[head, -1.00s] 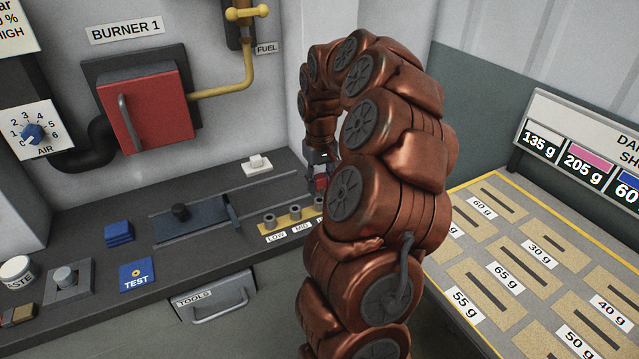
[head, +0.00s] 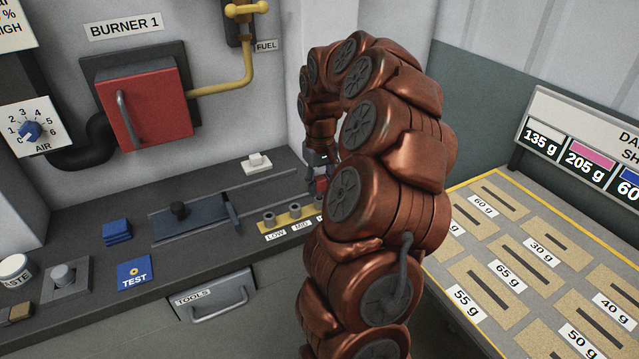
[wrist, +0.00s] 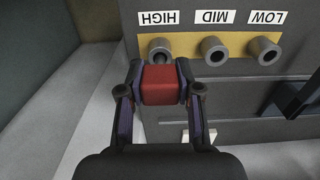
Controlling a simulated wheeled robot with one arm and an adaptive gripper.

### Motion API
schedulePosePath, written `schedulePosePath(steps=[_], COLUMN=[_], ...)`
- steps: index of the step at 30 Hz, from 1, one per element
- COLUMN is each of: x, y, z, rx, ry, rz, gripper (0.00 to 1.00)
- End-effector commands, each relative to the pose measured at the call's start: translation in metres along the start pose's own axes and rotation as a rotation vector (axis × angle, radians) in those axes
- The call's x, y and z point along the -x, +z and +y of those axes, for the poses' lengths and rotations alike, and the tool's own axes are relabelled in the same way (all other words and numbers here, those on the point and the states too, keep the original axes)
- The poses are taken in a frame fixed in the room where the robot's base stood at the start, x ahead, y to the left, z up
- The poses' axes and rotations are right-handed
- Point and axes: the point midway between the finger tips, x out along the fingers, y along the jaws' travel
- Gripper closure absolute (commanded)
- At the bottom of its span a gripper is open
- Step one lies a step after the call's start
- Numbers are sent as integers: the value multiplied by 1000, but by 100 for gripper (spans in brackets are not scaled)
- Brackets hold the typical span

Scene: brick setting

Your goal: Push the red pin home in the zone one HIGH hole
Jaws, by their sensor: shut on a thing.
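My gripper (wrist: 159,88) is shut on the red pin (wrist: 160,84), whose red block head sits between the two fingers in the wrist view. A dark tip of the pin shows at the mouth of the HIGH hole (wrist: 158,46); how deep it sits cannot be told. The MID hole (wrist: 214,50) and the LOW hole (wrist: 265,52) look empty. In the head view, my gripper (head: 318,172) and the red pin (head: 321,184) show at the right end of the yellow hole strip (head: 283,221); my arm hides most of the HIGH hole there.
A dark sliding plate with a knob (head: 188,217) lies left of the strip. A white switch (head: 256,163) stands behind. Blue blocks (head: 117,230) and a blue TEST card (head: 134,272) lie further left. A slotted panel (head: 520,262) is at the right.

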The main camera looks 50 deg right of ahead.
Motion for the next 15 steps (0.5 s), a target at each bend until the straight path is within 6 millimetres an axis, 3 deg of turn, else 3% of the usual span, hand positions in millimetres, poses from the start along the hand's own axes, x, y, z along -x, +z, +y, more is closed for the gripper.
schedulePosePath(steps=[15], x=[-13], y=[0], z=[0], rx=[0], ry=[0], rz=[-1], gripper=[100])
